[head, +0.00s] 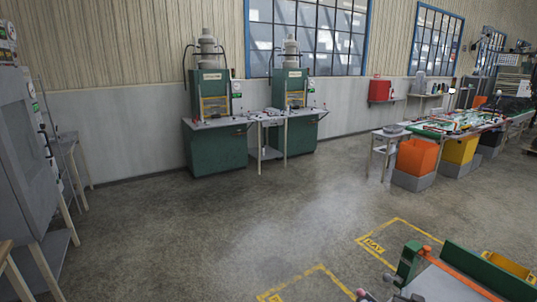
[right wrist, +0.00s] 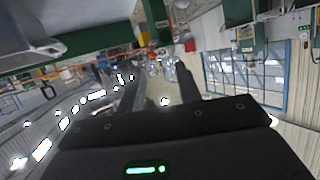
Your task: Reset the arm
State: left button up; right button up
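My right gripper (right wrist: 157,78) shows in the right wrist view as two dark fingers standing apart with a gap between them. Nothing is held in the gap; only the blurred far room shows through it. In the head view, small dark and pink parts show at the bottom edge, and I cannot tell clearly whether they belong to my right gripper. My left gripper is in neither view. No hanging hose can be made out clearly.
Two green presses (head: 213,92) (head: 290,88) stand by the back wall. A grey cabinet (head: 22,150) is at left. An orange bin (head: 416,157) and a cluttered table (head: 462,122) are at right. A green-edged stand (head: 490,272) is at lower right. The middle floor (head: 250,215) is clear.

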jog(key=s+a+f+n+g+y, duration=0.3)
jog(key=s+a, duration=0.2)
jog(key=s, duration=0.6)
jog(key=s+a+f+n+g+y, duration=0.2)
jog(key=s+a+f+n+g, duration=0.3)
jog(key=s, duration=0.7)
jog(key=s+a+f+n+y, duration=0.1)
jog(key=s+a+f+y, duration=0.15)
jog(key=s+a, duration=0.6)
jog(key=s+d+f+g+b, duration=0.15)
jog(key=f+b, duration=0.45)
jog(key=f, duration=1.3)
jog(key=s+d+f+b, duration=0.25)
jog(key=f+b, duration=0.35)
jog(key=f, duration=1.3)
jog(key=s+d+f+b, duration=0.1)
jog(key=s+f+b, duration=0.3)
jog(key=s+f, duration=0.3)
jog(key=s+d+f+g+b, duration=0.1)
jog(key=s+f+b, duration=0.3)
jog(key=s+f, duration=0.4)
notch_tip(320, 180, down, 7)
jog(key=shift+s+d+f+n, duration=0.15)
jog(key=shift+s+d+n, duration=0.15)
jog(key=shift+d, duration=0.15)
